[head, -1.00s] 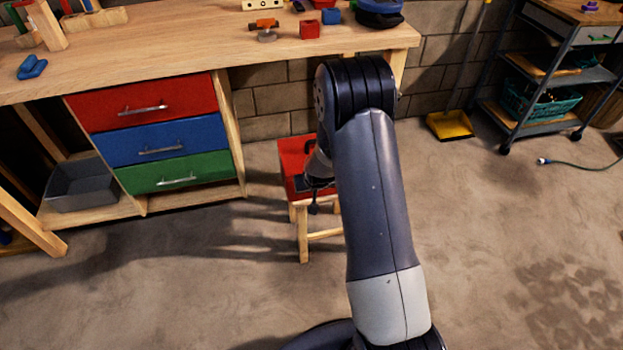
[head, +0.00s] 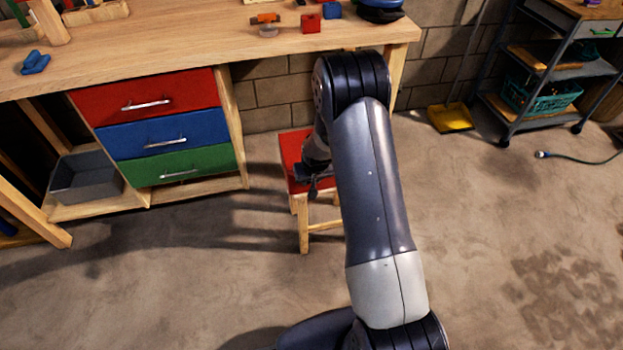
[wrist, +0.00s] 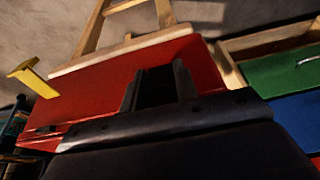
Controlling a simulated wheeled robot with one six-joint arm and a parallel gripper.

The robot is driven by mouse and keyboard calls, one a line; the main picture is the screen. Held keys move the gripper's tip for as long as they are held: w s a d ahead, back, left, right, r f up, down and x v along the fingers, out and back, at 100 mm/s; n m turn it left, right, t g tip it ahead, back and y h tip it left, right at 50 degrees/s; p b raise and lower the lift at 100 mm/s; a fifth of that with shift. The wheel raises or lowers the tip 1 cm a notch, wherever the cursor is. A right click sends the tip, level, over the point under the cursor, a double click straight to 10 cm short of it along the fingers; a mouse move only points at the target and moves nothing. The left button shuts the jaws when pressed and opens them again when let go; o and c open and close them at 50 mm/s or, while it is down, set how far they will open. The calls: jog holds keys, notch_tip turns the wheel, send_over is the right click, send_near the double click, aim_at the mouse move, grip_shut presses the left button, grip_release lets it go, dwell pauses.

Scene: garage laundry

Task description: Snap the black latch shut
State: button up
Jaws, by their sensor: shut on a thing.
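A stool with a red top (head: 290,148) stands in front of the workbench. My gripper (head: 315,185) is low over its front edge in the head view, mostly hidden by my own arm. In the wrist view the red top (wrist: 90,92) fills the middle, and my gripper (wrist: 158,75) is over it, its two dark fingers apart around a dark thing (wrist: 155,92). That thing is too dark to identify. I cannot pick out the black latch for certain in either view.
The workbench (head: 180,50) has red, blue and green drawers (head: 165,140) below it, all shut. A grey bin (head: 85,180) is at the left. A yellow dustpan (head: 450,117) and a shelf cart (head: 540,75) stand at the right. The floor around the stool is clear.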

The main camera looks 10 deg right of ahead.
jog(key=o, duration=1)
jog(key=p+v, duration=0.1)
jog(key=v, duration=0.9)
jog(key=shift+s+r, duration=0.15)
jog(key=shift+r, duration=0.15)
jog(key=b+x, duration=0.1)
jog(key=x, duration=1)
jog(key=shift+r, duration=0.2)
